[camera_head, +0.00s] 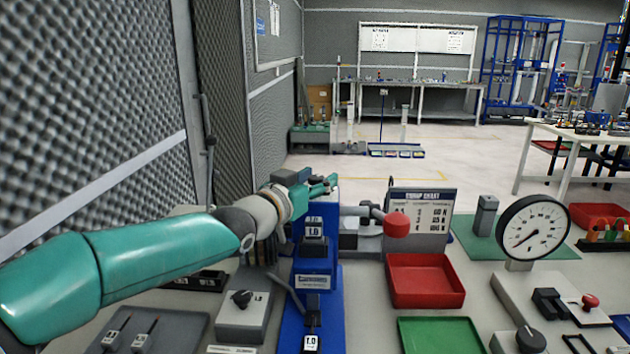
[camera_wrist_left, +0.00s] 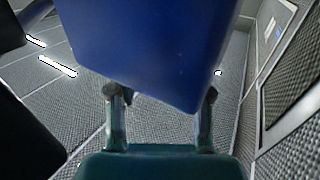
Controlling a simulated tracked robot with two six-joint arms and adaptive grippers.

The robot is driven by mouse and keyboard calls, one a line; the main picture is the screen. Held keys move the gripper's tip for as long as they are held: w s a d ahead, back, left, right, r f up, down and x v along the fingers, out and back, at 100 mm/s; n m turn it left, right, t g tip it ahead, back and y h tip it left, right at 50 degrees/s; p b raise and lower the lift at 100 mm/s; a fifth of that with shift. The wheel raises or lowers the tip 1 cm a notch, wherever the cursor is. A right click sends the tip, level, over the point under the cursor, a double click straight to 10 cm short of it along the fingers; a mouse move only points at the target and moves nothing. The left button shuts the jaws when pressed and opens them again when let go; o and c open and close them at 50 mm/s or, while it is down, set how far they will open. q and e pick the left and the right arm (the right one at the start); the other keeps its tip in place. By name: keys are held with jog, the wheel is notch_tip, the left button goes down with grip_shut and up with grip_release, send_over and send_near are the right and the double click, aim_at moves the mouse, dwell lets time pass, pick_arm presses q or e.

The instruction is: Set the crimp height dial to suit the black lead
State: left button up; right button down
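A blue crimp press (camera_head: 318,268) stands upright left of the middle, with white labels that seem to read 1.0. A grey box with a black knob (camera_head: 241,298) stands left of it; I cannot tell whether this is the crimp height dial. Dark leads with white tags (camera_head: 140,340) lie in a grey tray at the lower left. A crimp chart (camera_head: 420,212) stands behind; its text is too small to read surely. My left gripper (camera_head: 331,184) is at the press's top. Its fingers (camera_wrist_left: 160,104) are apart beside a blue body. My right gripper is not in view.
A red-knobbed lever (camera_head: 397,224) sticks out right of the press. A red tray (camera_head: 426,281), a green tray (camera_head: 440,336) and a round gauge (camera_head: 533,227) are further right. Foam walls (camera_head: 90,90) close in the left side.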

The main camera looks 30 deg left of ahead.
pick_arm(q)
jog(key=shift+o, duration=0.2)
jog(key=s, duration=1.2)
jog(key=shift+d, duration=0.15)
